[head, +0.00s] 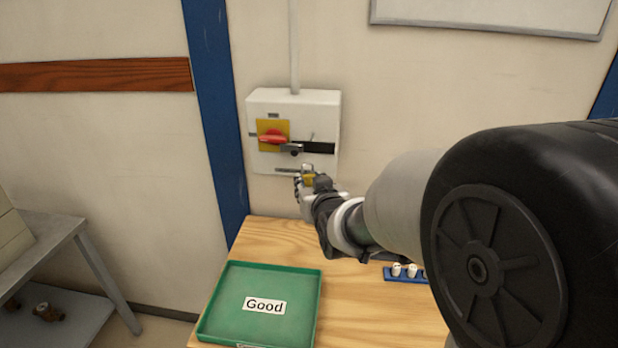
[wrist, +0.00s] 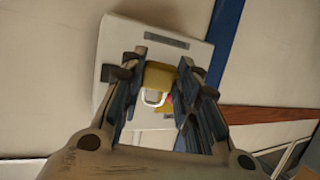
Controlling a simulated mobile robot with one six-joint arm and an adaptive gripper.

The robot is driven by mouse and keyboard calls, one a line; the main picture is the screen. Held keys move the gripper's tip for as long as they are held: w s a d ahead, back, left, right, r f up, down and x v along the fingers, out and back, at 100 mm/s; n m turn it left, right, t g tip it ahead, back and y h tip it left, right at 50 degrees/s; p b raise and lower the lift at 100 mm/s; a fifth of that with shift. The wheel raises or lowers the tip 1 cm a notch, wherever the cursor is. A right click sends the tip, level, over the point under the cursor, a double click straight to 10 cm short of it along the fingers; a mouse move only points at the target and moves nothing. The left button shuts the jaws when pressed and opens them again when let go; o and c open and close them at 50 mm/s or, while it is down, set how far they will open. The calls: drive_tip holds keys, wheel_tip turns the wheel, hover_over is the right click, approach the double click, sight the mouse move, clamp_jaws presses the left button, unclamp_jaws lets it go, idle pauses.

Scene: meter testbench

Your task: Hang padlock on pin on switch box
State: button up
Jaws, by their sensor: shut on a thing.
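The switch box (head: 322,115) is a white box on the wall, with a red rotary handle (head: 272,137) on a yellow plate and a dark pin or lever (head: 292,150) below it. My gripper (head: 306,182) is just below the box's lower edge, shut on a brass-yellow padlock (head: 309,179). In the wrist view the padlock (wrist: 160,76) sits between the two fingers of my gripper (wrist: 160,82), its pale shackle pointing down in that picture. The padlock appears apart from the pin. In the wrist view the padlock and fingers hide most of the switch box's front.
A green tray (head: 225,318) labelled Good lies on the wooden table (head: 345,310) below the box. A blue rack (head: 393,278) with small white pieces is at the right. A grey conduit (head: 294,45) runs up from the box. A blue post (head: 215,100) stands left.

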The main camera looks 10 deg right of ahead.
drive_tip(key=shift+t, duration=0.7)
drive_tip(key=w+d+r, duration=0.1)
drive_tip(key=w, duration=0.1)
drive_tip(key=w+r+p, duration=0.1)
drive_tip(key=w, duration=0.2)
drive_tip(key=w+d+r+p, duration=0.1)
drive_tip(key=w, duration=0.2)
drive_tip(key=shift+w+d+r, duration=0.2)
drive_tip(key=shift+d+r, duration=0.05)
drive_tip(key=shift+d, duration=0.1)
drive_tip(key=shift+f+b, duration=0.1)
drive_tip(key=shift+b, duration=0.2)
idle(0.4)
drive_tip(key=o, duration=1.2)
drive_tip(key=shift+c, duration=0.2)
drive_tip(key=shift+s+a, duration=0.1)
